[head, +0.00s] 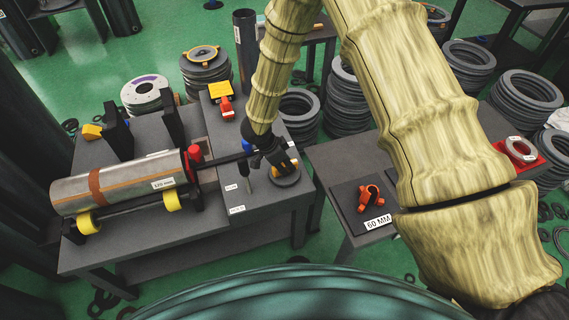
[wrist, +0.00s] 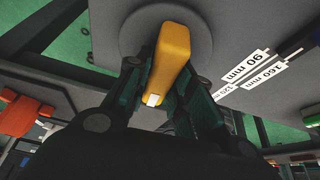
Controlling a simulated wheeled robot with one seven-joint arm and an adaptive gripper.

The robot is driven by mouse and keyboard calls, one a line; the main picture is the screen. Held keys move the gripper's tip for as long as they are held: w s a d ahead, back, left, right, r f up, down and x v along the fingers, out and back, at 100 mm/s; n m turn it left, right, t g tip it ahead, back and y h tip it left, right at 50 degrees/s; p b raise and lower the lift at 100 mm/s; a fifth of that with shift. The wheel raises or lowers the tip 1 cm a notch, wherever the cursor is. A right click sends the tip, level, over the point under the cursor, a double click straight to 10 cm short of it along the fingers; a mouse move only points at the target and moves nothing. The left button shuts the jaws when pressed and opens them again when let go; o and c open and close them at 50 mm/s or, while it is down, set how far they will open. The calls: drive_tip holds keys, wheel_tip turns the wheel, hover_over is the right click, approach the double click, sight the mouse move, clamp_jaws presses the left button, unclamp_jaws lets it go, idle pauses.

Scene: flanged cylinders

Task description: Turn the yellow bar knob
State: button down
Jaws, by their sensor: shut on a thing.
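The yellow bar knob (wrist: 172,55) sits on a round grey base in the wrist view, with a small white mark at its near end. In the head view the knob (head: 287,168) shows partly, on its dark round base (head: 286,181) at the right end of the grey table. My gripper (wrist: 160,95) has its fingers on both sides of the bar and is shut on it. In the head view my gripper (head: 275,155) reaches down onto the knob and hides part of it.
A steel cylinder (head: 130,182) lies on yellow rollers (head: 172,200) at the left. A red-handled part (head: 226,106) and a yellow block (head: 220,91) stand behind my gripper. An orange clamp (head: 370,197) sits on the right table. Stacked rings (head: 298,112) stand behind.

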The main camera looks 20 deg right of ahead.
drive_tip(key=shift+r+m+g+p, duration=0.2)
drive_tip(key=shift+m+g+p, duration=0.1)
drive_tip(key=shift+m+p, duration=0.45)
drive_tip(key=shift+f+m+g+p, duration=0.2)
drive_tip(key=shift+m+g+p, duration=0.1)
drive_tip(key=shift+m+p, duration=0.6)
drive_tip(key=c, duration=1.2)
unclamp_jaws()
drive_tip(key=shift+c, duration=0.2)
drive_tip(key=shift+r, duration=0.1)
drive_tip(key=v, duration=1.1)
drive_tip(key=shift+a+r, duration=0.25)
drive_tip(key=shift+r, duration=0.1)
